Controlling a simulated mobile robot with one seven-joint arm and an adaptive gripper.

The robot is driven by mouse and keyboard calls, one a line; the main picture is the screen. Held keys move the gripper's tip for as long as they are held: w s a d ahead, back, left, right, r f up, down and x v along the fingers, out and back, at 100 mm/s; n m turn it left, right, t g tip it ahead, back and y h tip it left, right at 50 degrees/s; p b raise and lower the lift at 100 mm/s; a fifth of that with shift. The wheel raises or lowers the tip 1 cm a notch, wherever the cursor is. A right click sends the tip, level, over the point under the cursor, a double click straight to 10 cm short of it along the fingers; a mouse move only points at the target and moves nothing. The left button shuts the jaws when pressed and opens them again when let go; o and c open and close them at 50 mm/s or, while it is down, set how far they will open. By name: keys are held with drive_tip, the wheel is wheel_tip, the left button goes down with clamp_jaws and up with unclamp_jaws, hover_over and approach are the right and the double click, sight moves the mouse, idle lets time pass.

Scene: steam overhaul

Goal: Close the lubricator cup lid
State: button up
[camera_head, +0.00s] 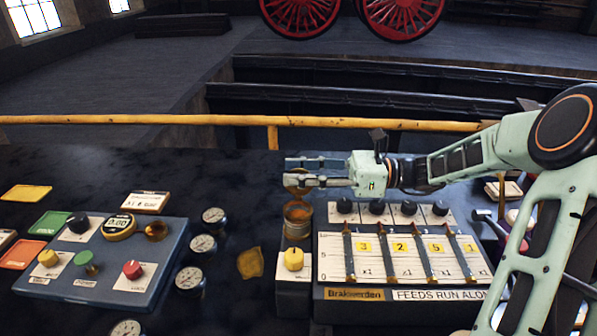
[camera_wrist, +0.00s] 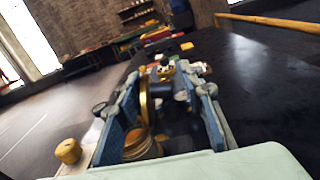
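The lubricator cup (camera_head: 297,219) is a brass-coloured cylinder on a block left of the gauge panel. Its round brass lid (camera_head: 297,190) stands raised above the cup, partly hidden by my gripper's finger. In the wrist view the lid (camera_wrist: 144,101) shows nearly edge-on and upright, above the cup (camera_wrist: 138,145). My gripper (camera_head: 289,172) reaches in from the right, level with the lid. Its fingers are apart, and in the wrist view (camera_wrist: 163,98) the lid stands between them, closer to the left finger. I cannot tell whether that finger touches the lid.
A yellow knob (camera_head: 294,259) sits in front of the cup. The feed panel (camera_head: 390,266) with several columns and black knobs lies to the right, under my arm. Several round gauges (camera_head: 203,246) and a blue control box (camera_head: 150,275) stand left. A yellow rail (camera_head: 200,121) runs behind.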

sight(297, 196)
drive_tip(key=shift+c, duration=0.4)
drive_tip(key=shift+r, duration=0.1)
clamp_jaws()
drive_tip(key=shift+s+r+n, duration=0.15)
drive_tip(key=shift+r+n, duration=0.05)
drive_tip(key=shift+n, duration=0.4)
drive_tip(key=shift+s+r+n+p, duration=0.2)
drive_tip(key=shift+s+n+p, duration=0.2)
drive_tip(key=shift+n, duration=0.5)
drive_tip(key=n, duration=0.1)
drive_tip(key=s+n, duration=0.1)
drive_tip(key=n, duration=0.1)
drive_tip(key=shift+s, duration=0.3)
drive_tip(key=s+n, duration=0.1)
drive_tip(key=n, duration=0.1)
drive_tip(key=n+b, duration=0.1)
drive_tip(key=n, duration=0.1)
drive_tip(key=s+n, duration=0.1)
drive_tip(key=n, duration=0.1)
drive_tip(key=shift+s+a+f+b, duration=0.1)
drive_tip(key=shift+s+f+b, duration=0.25)
drive_tip(key=shift+b, duration=0.05)
drive_tip(key=shift+s+f+n+b, duration=0.35)
drive_tip(key=shift+n+b, duration=0.15)
drive_tip(key=shift+n, duration=0.45)
drive_tip(key=shift+s+f+n+b, duration=0.2)
drive_tip(key=shift+s+n+b, duration=0.25)
drive_tip(key=shift+n, duration=0.5)
idle(2.1)
